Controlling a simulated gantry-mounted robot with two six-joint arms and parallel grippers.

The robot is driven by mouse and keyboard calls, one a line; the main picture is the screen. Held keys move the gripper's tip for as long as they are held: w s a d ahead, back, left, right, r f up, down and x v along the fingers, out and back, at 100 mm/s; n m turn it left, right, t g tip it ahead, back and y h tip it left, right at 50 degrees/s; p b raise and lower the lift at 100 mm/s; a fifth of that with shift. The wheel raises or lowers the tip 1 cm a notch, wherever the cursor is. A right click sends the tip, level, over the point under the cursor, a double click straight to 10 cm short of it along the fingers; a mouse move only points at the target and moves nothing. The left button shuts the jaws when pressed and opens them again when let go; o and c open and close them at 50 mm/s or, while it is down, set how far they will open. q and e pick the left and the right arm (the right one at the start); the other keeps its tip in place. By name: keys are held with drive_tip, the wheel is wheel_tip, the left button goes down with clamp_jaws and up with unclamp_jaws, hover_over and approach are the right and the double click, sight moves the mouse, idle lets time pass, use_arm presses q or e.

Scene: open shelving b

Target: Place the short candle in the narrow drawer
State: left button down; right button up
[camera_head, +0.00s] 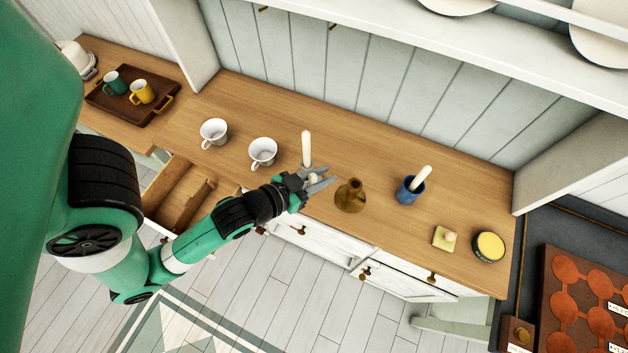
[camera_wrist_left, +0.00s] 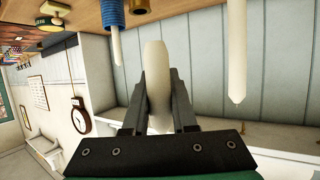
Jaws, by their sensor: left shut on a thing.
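My left gripper (camera_head: 326,176) is shut on a short white candle (camera_head: 314,178), low over the front edge of the wooden counter. In the left wrist view the short candle (camera_wrist_left: 157,70) stands between the two dark fingers. A taller white candle (camera_head: 306,148) stands just behind the gripper; it also shows in the wrist view (camera_wrist_left: 236,50). An open drawer (camera_head: 158,187) with a wooden interior juts out below the counter, left of the gripper and partly behind my arm. A closed white drawer front (camera_head: 322,240) lies below the gripper. My right gripper is not in view.
A brown vase (camera_head: 350,196) stands just right of the gripper. A blue cup (camera_head: 410,189) holding a candle is further right. Two white mugs (camera_head: 263,152) (camera_head: 214,132) stand on the left. A tray (camera_head: 160,112) with cups is at the far left.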

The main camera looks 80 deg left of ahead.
use_arm(q)
wheel_tip(320, 180, down, 6)
drive_tip(key=s+a+n+y+b, duration=0.1)
drive_tip(key=a+b, duration=0.1)
drive_tip(key=b, duration=0.1)
drive_tip(key=shift+s+r+g, duration=0.15)
drive_tip(key=shift+s+g, duration=0.15)
drive_tip(key=shift+s, duration=0.1)
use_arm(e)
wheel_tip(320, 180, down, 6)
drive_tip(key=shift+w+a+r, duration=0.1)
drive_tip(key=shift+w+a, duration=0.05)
